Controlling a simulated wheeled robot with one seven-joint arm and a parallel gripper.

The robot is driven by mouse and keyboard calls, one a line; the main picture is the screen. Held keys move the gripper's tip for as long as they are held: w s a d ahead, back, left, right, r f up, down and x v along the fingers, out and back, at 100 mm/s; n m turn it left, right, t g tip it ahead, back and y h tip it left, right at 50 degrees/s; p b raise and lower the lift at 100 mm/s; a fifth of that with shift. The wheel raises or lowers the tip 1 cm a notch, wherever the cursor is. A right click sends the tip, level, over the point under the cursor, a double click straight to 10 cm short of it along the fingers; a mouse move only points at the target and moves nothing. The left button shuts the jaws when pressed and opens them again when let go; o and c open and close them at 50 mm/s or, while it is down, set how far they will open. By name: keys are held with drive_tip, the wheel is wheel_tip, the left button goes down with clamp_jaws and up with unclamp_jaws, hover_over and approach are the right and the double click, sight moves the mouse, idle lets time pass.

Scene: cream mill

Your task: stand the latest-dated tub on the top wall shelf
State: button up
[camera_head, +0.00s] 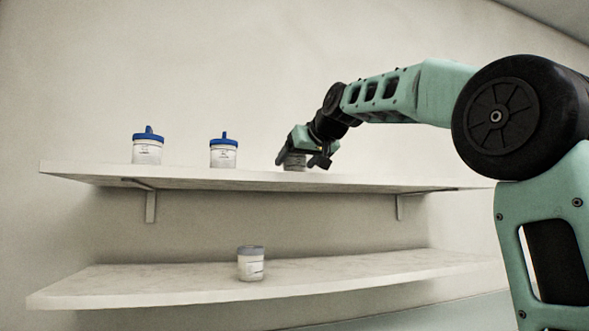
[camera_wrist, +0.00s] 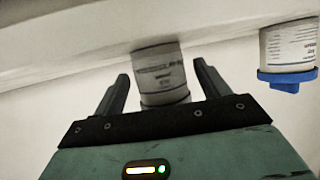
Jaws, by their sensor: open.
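A tub (camera_head: 295,162) with a pale body stands on the top wall shelf (camera_head: 240,181), partly hidden by my gripper (camera_head: 300,161) in the head view. In the wrist view, which looks upside down, the tub (camera_wrist: 162,72) sits between the two spread fingers of my gripper (camera_wrist: 161,74), with a gap at each side. Its printed label is too small to read. Two blue-lidded tubs stand further left on the same shelf, one at far left (camera_head: 147,152) and one nearer (camera_head: 223,156). A grey-lidded tub (camera_head: 251,265) stands on the lower shelf. No date is legible.
The lower shelf (camera_head: 150,285) is otherwise bare. Brackets (camera_head: 151,205) hold the top shelf. The wall stands close behind both shelves. A blue-lidded tub (camera_wrist: 289,48) shows beside my gripper in the wrist view, clear of the fingers.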

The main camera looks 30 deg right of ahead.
drive_tip(key=b+v, duration=0.3)
drive_tip(key=v, duration=0.6)
drive_tip(key=shift+s+r, duration=0.2)
drive_tip(key=shift+s, duration=0.15)
